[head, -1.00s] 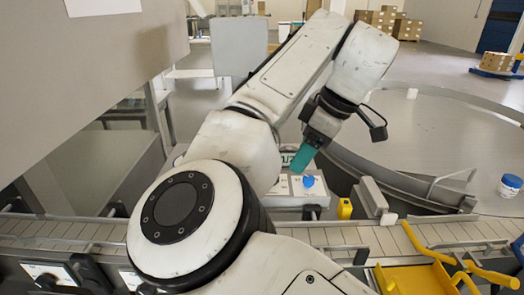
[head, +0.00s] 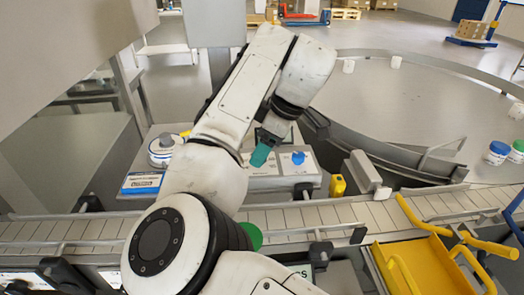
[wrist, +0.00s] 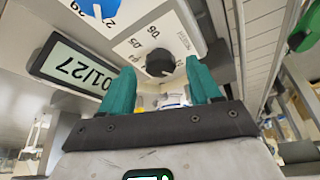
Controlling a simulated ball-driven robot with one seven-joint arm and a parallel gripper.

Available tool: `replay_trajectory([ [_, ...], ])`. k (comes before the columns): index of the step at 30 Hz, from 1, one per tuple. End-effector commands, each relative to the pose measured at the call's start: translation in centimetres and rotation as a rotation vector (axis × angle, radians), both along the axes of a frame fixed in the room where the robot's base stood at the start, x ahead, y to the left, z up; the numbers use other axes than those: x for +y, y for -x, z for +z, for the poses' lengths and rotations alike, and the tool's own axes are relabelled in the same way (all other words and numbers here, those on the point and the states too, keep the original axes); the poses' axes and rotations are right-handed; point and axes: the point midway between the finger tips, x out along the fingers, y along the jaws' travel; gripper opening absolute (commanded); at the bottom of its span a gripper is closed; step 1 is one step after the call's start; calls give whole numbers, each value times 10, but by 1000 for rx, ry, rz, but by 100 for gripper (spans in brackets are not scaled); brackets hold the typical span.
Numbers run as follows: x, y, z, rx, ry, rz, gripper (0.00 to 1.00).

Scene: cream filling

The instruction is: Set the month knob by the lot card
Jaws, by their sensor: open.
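The black month knob (wrist: 160,62) sits on a white dial plate in the wrist view, with 05 and 06 readable beside it; its pointer is unclear. A blue knob (wrist: 97,8) on another dial is cut off by the top edge; it also shows in the head view (head: 298,158). A display (wrist: 75,72) reads 01/27. My gripper (wrist: 163,82) is open, its teal fingers apart on either side of the black knob's lower part as seen. In the head view my gripper (head: 260,156) hides the black knob. A flat blue-and-white card (head: 142,183) lies left; its text is unreadable.
A conveyor (head: 330,217) runs in front of the knob panel. A yellow bottle-like object (head: 338,186) stands right of the panel. A round white container (head: 162,150) stands to the left. A yellow tray (head: 430,268) is at front right, and a large turntable (head: 400,115) lies behind.

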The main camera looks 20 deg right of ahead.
Motion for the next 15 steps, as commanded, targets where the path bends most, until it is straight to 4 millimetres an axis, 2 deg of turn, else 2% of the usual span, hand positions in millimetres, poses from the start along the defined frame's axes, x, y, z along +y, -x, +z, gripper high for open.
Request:
replay_trajectory([
  [4,3,-2,-9,0,0,1,63],
  [13,4,-3,-10,-1,1,1,63],
  [15,4,-3,-10,-1,1,0,57],
])
